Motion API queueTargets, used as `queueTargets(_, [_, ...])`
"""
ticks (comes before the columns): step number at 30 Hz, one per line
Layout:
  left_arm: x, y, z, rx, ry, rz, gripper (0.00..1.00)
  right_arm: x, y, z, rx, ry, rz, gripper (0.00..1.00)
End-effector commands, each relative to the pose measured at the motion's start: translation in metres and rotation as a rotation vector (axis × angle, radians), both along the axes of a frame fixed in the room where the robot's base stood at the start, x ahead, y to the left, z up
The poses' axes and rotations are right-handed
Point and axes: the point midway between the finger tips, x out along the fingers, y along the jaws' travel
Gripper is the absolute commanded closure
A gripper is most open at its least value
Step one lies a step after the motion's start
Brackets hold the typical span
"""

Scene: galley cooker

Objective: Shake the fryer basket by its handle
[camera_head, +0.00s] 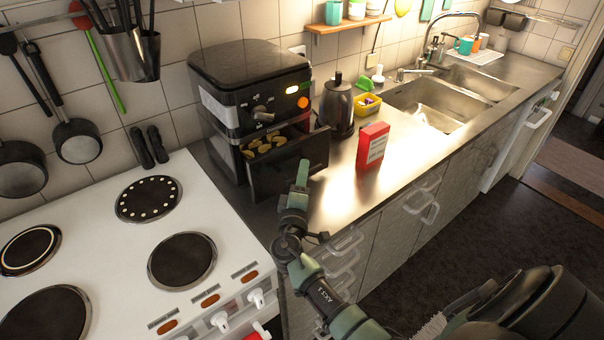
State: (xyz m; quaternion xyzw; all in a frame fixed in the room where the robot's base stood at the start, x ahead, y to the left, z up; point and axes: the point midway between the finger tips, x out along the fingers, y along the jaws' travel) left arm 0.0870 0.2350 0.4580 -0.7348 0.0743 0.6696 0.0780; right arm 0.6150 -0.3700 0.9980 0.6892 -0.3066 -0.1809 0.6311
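The black air fryer (250,85) stands on the steel counter beside the cooker. Its fryer basket (290,163) is pulled out part way toward the front, with several yellowish food pieces (268,148) inside. My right gripper (302,170) is at the front of the basket, where the handle would be. The handle itself is hidden behind the gripper. The fingers show from behind and overlap, so I cannot see whether they are closed on the handle. My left gripper is out of view.
A white cooker (120,255) with dark hotplates is at the left. A black kettle (338,105), a red box (372,146) and a yellow container (367,104) stand right of the fryer. The sink (437,103) lies farther right. Counter between the red box and the sink is clear.

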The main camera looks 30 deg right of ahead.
Motion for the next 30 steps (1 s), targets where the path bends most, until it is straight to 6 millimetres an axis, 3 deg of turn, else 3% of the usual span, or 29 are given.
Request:
queueTargets(4, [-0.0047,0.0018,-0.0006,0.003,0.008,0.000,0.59,-0.0001,0.0001,-0.0001,0.000,0.000,0.000,0.60])
queueTargets(9, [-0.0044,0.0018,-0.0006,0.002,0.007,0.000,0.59,-0.0001,0.0003,0.0000,0.000,0.000,0.000,1.00])
queueTargets(30, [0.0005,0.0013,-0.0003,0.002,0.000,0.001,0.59,-0.0001,0.0008,0.0001,0.000,0.000,0.001,1.00])
